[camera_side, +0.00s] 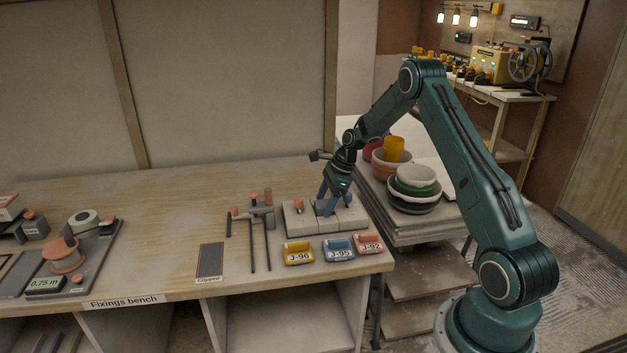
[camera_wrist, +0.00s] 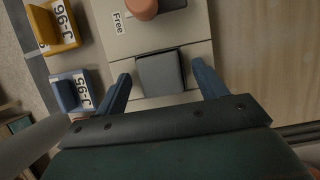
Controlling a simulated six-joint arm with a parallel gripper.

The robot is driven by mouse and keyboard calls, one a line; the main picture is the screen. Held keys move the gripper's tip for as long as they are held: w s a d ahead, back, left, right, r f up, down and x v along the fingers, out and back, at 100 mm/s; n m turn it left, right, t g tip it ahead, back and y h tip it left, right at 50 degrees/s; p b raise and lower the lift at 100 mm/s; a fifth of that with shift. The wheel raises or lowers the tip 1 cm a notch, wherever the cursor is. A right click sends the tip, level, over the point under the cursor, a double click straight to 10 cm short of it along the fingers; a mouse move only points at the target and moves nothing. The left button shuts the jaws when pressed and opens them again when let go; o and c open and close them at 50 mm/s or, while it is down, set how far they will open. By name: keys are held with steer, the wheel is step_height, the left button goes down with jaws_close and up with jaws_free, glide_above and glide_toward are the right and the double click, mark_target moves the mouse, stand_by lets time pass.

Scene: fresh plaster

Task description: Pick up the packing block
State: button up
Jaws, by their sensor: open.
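A dark grey block (camera_wrist: 160,73), which I take to be the packing block, sits in a recess of a pale grey holder (camera_wrist: 180,40) in the wrist view. My gripper (camera_wrist: 163,80) is open, with one blue finger on each side of the block and a visible gap to it. In the side view my gripper (camera_side: 334,206) points down at the pale holder (camera_side: 297,226) near the bench's right end. The block is largely hidden by the fingers there.
An orange-topped peg (camera_side: 298,203) stands in the holder. Yellow (camera_side: 298,252), blue (camera_side: 338,248) and orange (camera_side: 368,242) labelled bins line its front. A clamp-like tool (camera_side: 262,208) stands to the left. Stacked bowls (camera_side: 414,185) are on a cart at right. The bench's left-centre is clear.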

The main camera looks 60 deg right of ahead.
mark_target(326, 203)
steer(key=shift+c, duration=0.2)
steer(key=c, duration=1)
steer(key=shift+r, duration=0.1)
step_height(326, 203, up, 20)
steer(key=shift+f, duration=0.1)
stand_by(0.3)
stand_by(0.4)
